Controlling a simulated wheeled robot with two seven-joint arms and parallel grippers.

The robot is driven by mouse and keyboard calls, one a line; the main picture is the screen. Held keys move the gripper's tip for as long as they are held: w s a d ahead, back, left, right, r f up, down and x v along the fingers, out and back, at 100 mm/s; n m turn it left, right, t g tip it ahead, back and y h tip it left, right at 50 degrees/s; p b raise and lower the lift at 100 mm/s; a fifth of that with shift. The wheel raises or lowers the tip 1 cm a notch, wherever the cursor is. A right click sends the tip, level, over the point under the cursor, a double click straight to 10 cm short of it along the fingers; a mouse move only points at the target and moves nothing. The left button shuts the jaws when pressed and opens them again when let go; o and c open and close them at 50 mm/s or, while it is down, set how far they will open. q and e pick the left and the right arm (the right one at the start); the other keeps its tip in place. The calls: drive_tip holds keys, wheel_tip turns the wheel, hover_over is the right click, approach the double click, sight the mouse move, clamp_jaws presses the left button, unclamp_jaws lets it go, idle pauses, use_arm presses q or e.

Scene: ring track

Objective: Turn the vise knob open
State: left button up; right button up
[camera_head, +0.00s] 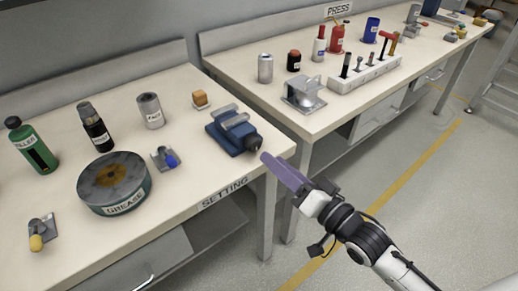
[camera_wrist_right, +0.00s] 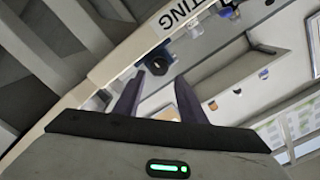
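The blue vise (camera_head: 231,129) with grey jaws sits on the SETTING bench near its right front corner. Its dark round knob (camera_head: 253,142) faces the bench edge. My right gripper (camera_head: 272,162) is just off the bench edge, with its purple fingers pointing at the knob and a small gap between. In the right wrist view the two fingers (camera_wrist_right: 157,95) stand apart with nothing between them, and the vise knob (camera_wrist_right: 157,64) shows beyond their tips. My left gripper is not in view.
The SETTING bench (camera_head: 190,190) holds a round GREASE tin (camera_head: 114,183), a green bottle (camera_head: 32,146) and cans left of the vise. The PRESS bench (camera_head: 270,98) behind carries a tool rack (camera_head: 365,75). Open floor (camera_head: 400,170) lies to the right.

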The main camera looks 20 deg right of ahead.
sight(257, 146)
drive_tip(key=x, duration=0.7)
drive_tip(key=shift+w+f, duration=0.1)
drive_tip(key=shift+f, duration=0.05)
drive_tip(key=c, duration=0.8)
drive_tip(key=shift+o, duration=0.2)
